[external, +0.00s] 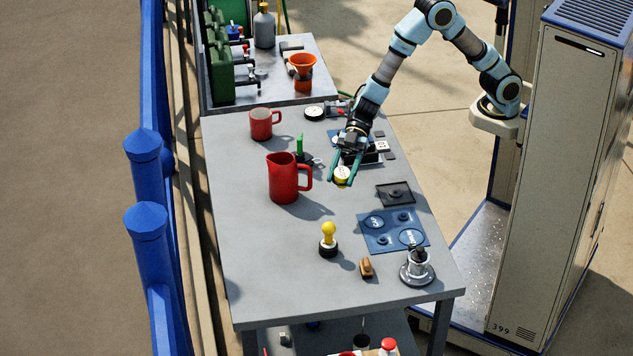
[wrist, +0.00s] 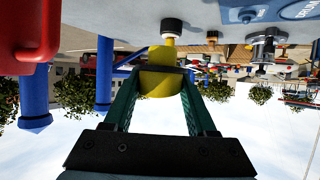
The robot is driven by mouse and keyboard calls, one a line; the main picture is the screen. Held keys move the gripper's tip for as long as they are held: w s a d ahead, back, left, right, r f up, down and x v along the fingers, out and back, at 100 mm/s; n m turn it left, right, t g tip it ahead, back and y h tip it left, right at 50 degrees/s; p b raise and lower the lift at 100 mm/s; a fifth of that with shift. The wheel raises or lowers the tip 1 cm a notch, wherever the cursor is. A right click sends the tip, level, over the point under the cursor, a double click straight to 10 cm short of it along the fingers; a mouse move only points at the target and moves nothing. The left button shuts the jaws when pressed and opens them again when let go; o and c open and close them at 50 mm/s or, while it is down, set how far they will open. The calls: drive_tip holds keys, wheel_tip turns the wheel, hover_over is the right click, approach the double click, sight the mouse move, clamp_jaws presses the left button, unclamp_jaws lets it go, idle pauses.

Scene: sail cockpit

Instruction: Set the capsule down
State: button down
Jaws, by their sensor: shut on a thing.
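A short yellow capsule (external: 343,176) with a pale top is held between the teal fingers of my gripper (external: 343,172). In the wrist view the capsule (wrist: 163,82) is yellow and sits between the two green fingertips of my gripper (wrist: 160,85). The fingers are shut on it from both sides. It appears held above the grey table (external: 290,280), though its exact height is hard to tell. The wrist picture is upside down, with the tabletop (wrist: 120,14) along its top.
A red pitcher (external: 283,180) stands left of my gripper, a red mug (external: 261,124) behind it. A yellow-knobbed stamp (external: 328,242) stands in front. A blue marked mat (external: 380,240), dark tray (external: 395,194) and metal piece (external: 417,270) lie right. The table's front left is clear.

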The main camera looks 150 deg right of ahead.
drive_tip(key=s+a+n+g+y+b, duration=0.1)
drive_tip(key=s+a+n+y+b, duration=0.2)
drive_tip(key=s, duration=2)
drive_tip(key=shift+n+y, duration=0.5)
drive_tip(key=shift+y, duration=0.1)
drive_tip(key=f, duration=0.1)
drive_tip(key=f+p, duration=0.1)
drive_tip(key=f, duration=0.2)
drive_tip(key=shift+s+a+f, duration=0.15)
drive_tip(key=shift+s+f, duration=0.1)
drive_tip(key=shift+s, duration=0.05)
drive_tip(key=shift+f, duration=2.4)
drive_tip(key=shift+f, duration=0.15)
drive_tip(key=shift+c, duration=1)
unclamp_jaws()
